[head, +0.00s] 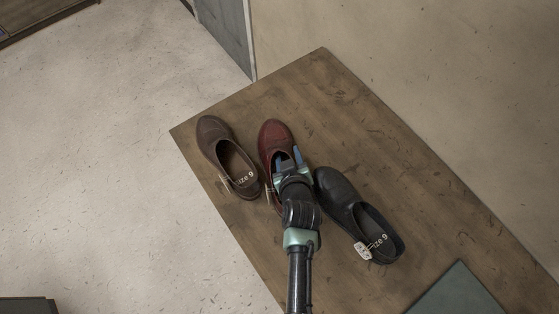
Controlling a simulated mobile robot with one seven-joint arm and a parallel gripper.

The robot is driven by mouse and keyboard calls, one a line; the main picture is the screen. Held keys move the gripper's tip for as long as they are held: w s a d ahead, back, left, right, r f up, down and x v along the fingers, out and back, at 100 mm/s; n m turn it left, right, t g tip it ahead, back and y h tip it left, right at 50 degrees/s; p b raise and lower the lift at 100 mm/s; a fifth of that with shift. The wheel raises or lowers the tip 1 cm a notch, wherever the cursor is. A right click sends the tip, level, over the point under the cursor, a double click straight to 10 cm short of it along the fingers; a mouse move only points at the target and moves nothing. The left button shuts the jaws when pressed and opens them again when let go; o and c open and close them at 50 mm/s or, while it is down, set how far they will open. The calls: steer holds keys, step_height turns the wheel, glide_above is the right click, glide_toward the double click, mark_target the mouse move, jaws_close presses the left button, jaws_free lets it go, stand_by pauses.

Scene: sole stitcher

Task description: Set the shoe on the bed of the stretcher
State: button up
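Three shoes lie on a wooden table (330,85): a brown shoe (212,130) on the left, a red shoe (273,134) in the middle and a black shoe (335,190) on the right. The brown and black shoes show "size 9" inside. My gripper (288,158) is over the opening of the red shoe, its blue fingertips apart. It covers much of that shoe's heel end, and I cannot tell whether the fingers touch it. No stretcher can be made out in this view.
A dark green flat panel or mat (460,292) lies at the table's lower right. A grey door or cabinet (228,35) stands beyond the table's far left. The table top is bare beyond the shoes and to the right. Pale floor (90,160) lies left of the table.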

jaws_close()
stand_by(1.1)
steer(key=shift+r, duration=0.1)
